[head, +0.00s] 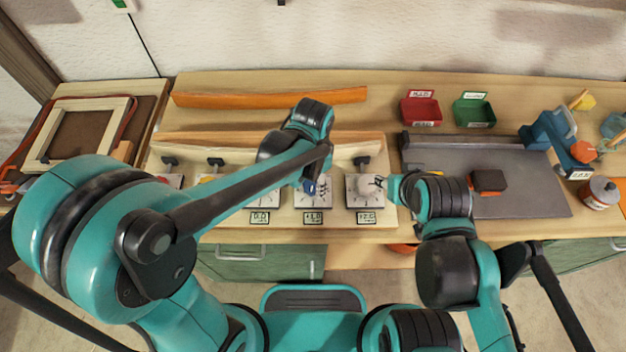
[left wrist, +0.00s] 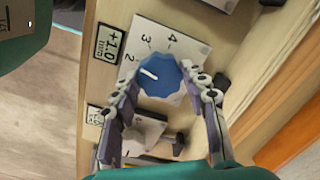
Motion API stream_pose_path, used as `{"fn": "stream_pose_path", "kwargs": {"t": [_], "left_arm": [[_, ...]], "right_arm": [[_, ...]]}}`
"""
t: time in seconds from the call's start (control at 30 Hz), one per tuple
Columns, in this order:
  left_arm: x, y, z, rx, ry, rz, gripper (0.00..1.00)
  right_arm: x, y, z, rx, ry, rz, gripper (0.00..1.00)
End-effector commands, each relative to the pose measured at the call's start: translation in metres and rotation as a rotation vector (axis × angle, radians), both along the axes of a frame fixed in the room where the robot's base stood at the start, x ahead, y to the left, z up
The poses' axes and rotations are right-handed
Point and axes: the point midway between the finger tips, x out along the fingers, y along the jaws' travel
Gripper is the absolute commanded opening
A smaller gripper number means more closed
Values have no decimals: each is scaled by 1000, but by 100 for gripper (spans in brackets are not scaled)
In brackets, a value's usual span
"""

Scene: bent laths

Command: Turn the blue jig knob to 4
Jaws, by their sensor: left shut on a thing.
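The blue jig knob (left wrist: 162,78) sits on a white dial plate with 2, 3 and 4 in view. Its white pointer line points about at the 2. My left gripper (left wrist: 158,72) has its fingers on both sides of the knob and is shut on it. In the head view the blue knob (head: 310,188) shows partly beneath my left gripper (head: 311,182). The small display (head: 313,218) below this dial reads about +1.0. My right gripper (head: 380,184) is beside the pale knob (head: 367,187) of the dial to the right; its fingers are too small to judge.
Displays stand below the neighbouring dials. An orange bent lath (head: 270,97) lies at the back. A red bin (head: 420,110) and a green bin (head: 474,112) are behind a grey plate (head: 520,200). A wooden frame (head: 45,160) lies at the left.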

Motion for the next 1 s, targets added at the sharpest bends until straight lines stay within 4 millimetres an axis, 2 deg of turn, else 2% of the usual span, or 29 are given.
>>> {"fn": "stream_pose_path", "kwargs": {"t": [1.0], "left_arm": [[-1, 0, -1, 0, 2, -962, 15]], "right_arm": [[0, 0, 4, 0, 0, 0, 39]]}}
